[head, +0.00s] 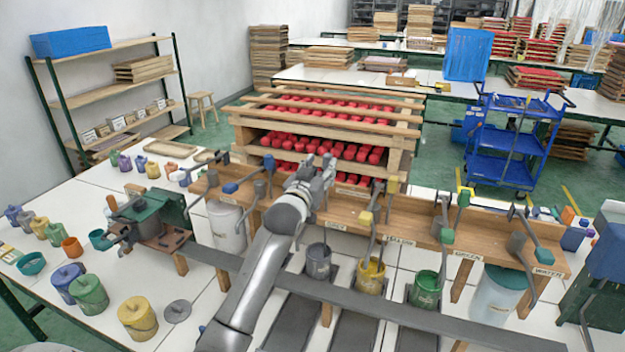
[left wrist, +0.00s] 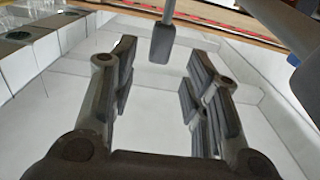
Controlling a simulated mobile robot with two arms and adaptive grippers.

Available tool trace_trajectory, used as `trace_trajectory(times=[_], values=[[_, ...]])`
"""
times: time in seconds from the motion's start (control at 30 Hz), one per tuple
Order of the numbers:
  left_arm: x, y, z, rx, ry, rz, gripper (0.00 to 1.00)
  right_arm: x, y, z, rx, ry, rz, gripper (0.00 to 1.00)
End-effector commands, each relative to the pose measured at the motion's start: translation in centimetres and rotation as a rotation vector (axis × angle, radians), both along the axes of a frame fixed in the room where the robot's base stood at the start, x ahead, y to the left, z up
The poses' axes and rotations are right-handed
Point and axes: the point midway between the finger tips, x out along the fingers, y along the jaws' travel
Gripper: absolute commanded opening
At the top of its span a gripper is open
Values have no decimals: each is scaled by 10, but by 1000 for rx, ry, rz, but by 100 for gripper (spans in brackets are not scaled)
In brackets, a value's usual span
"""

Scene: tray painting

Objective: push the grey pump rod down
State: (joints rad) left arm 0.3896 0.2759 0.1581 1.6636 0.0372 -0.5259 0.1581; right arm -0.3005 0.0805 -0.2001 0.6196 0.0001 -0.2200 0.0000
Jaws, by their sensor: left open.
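My left gripper (head: 318,168) comes up from the bottom of the head view and is open over the wooden pump bench (head: 350,212). It hides most of the grey pump there. In the left wrist view, the open fingers (left wrist: 160,75) have an empty gap between them. A grey block on a thin grey rod (left wrist: 162,42), seemingly part of the grey pump rod, shows just beyond the fingertips, near the middle of the gap. I cannot tell whether anything touches it. A grey bucket (head: 318,262) stands below the bench. My right gripper is not in view.
Yellow (head: 366,218) and green (head: 446,236) pump handles stand right of my gripper. Yellow (head: 371,277) and green (head: 425,290) buckets stand below. A blue-grey part (left wrist: 306,75) is close at the right of the wrist view. A rack of red pieces (head: 330,130) stands behind.

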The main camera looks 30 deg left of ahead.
Motion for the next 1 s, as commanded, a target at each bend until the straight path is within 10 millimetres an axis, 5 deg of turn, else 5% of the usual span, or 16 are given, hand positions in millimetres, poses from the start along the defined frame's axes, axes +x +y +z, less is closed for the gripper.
trace_trajectory(times=[0.33, 0.77, 1.0], values=[[-48, -12, -1, 0, 1, 0, 43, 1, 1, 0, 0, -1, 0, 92], [-57, -14, 0, 0, 1, 0, 43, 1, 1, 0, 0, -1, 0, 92], [-59, -31, 19, -1, 23, -1, 15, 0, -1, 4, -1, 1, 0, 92]])
